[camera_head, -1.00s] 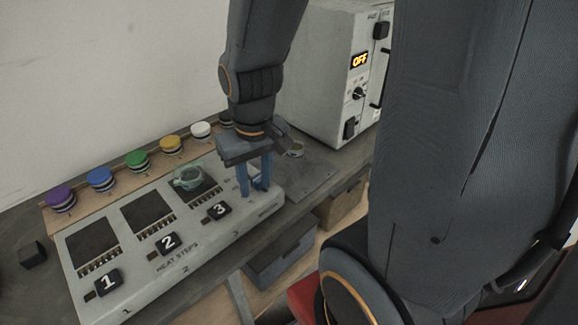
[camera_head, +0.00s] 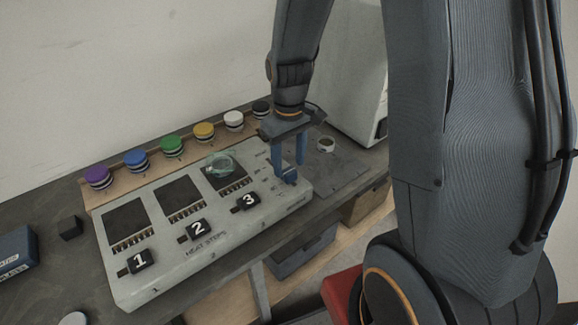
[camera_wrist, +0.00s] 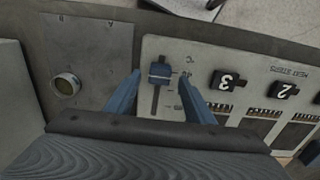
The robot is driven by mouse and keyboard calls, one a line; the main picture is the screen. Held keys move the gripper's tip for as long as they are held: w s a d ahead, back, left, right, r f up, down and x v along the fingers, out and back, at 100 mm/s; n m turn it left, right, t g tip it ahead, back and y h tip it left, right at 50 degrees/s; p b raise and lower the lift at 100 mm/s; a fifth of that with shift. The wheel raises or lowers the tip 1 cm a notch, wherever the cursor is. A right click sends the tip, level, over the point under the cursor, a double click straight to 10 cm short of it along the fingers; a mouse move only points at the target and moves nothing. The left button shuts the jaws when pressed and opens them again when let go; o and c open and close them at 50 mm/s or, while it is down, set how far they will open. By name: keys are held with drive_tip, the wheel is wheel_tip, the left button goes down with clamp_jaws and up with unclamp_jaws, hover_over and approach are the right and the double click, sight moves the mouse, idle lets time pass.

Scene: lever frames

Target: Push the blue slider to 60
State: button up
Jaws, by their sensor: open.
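The blue slider (camera_wrist: 160,72) sits in a dark slot at the end of the pale panel (camera_wrist: 150,50). In the wrist view it lies between my two fingertips, with a gap visible on both sides. In the head view the blue slider (camera_head: 291,176) shows low between the fingers, near the panel's right end. My gripper (camera_head: 289,172) is open and points down over that end. It also shows in the wrist view (camera_wrist: 160,80), a blue finger on each side. The scale marks beside the slot are too small to read.
Black number blocks 1 (camera_head: 140,261), 2 (camera_head: 198,230) and 3 (camera_head: 245,202) stand along the panel. A greenish glass dish (camera_head: 220,163) sits on the third dark plate. Coloured buttons (camera_head: 172,146) line the back. A small round cup (camera_head: 326,145) stands to the right of my gripper.

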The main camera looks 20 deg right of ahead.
sight(289, 175)
drive_tip(key=shift+f, duration=1.3)
